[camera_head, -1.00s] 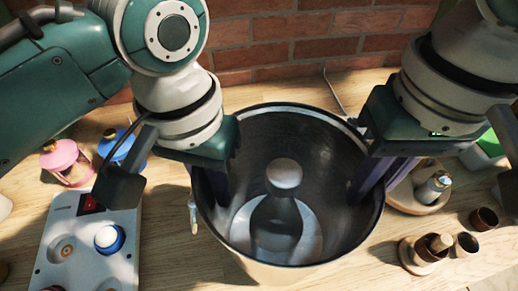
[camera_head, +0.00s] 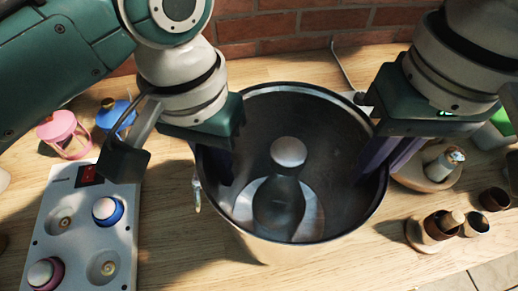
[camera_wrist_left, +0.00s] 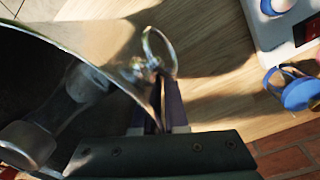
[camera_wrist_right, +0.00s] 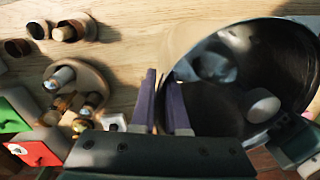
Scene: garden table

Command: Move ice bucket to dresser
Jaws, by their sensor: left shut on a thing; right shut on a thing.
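The ice bucket (camera_head: 290,252) is a large metal bucket, upright at the middle of the wooden table, with a round-topped bottle-like thing (camera_head: 279,205) inside. It also shows in the left wrist view (camera_wrist_left: 95,38) and the right wrist view (camera_wrist_right: 275,50). My left gripper (camera_head: 222,168) is shut on its left rim, beside the ring handle (camera_wrist_left: 158,48). My right gripper (camera_head: 386,158) is shut at its right rim, with its purple fingers at the wall. The bucket's underside is hidden, so I cannot tell if it touches the table. No dresser is recognisable.
A grey board (camera_head: 72,225) with round pieces lies left of the bucket, with pink (camera_head: 62,133) and blue (camera_head: 117,115) lanterns behind. Small brown cups (camera_head: 440,230) and a round holder (camera_head: 428,172) stand close on the right. A brick wall (camera_head: 290,35) is behind.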

